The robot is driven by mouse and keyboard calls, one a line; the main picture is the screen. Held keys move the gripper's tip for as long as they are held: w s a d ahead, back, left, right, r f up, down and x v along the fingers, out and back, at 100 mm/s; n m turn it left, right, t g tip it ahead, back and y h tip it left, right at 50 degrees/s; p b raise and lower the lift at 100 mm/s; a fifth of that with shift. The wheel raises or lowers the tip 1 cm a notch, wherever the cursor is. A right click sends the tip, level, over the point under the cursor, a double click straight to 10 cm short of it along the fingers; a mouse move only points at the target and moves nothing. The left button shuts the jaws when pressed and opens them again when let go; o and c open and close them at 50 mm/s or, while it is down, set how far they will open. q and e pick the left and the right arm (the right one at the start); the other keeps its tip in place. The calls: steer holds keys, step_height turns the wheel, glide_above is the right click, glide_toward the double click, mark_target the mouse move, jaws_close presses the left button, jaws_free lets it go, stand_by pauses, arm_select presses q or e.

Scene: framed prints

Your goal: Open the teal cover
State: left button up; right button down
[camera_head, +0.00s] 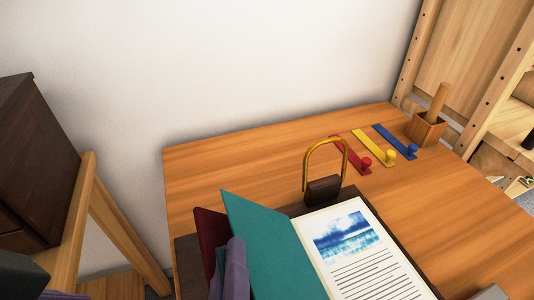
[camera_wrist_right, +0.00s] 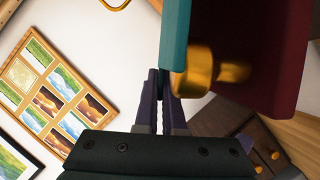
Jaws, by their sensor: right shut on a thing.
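The teal cover (camera_head: 262,245) stands raised and tilted at the left of an open page (camera_head: 365,255) with a blue picture and printed lines. In the right wrist view the teal cover's edge (camera_wrist_right: 174,40) lies at the fingertips. My right gripper (camera_head: 236,250) has purple fingers, shut on the teal cover's edge; its fingertips also show in the wrist view (camera_wrist_right: 163,78). A maroon panel (camera_head: 209,235) stands just left of the teal cover. A gold knob (camera_wrist_right: 200,68) is beside the teal edge. My left gripper (camera_head: 62,295) barely shows at the bottom left corner.
A gold arch on a dark block (camera_head: 323,190) stands behind the page. Red (camera_head: 350,155), yellow (camera_head: 375,143) and blue (camera_head: 396,138) strips with knobs and a wooden cup (camera_head: 426,130) lie further back. A dark cabinet (camera_head: 35,165) is at left. The wooden tabletop (camera_head: 230,165) is clear behind the cover.

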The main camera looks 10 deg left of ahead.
mark_target(282, 274)
steer(key=shift+d+r, duration=0.15)
steer(key=shift+r, duration=0.05)
steer(key=w+d+r+m+p, duration=0.2)
steer(key=d+p, duration=0.1)
steer(key=w+d+r+g+y+p, duration=0.1)
steer(key=shift+d+r+m, duration=0.1)
steer(key=shift+d+m, duration=0.05)
steer(key=shift+m, duration=0.25)
steer(key=shift+w+d, duration=0.3)
steer(key=shift+d, duration=0.05)
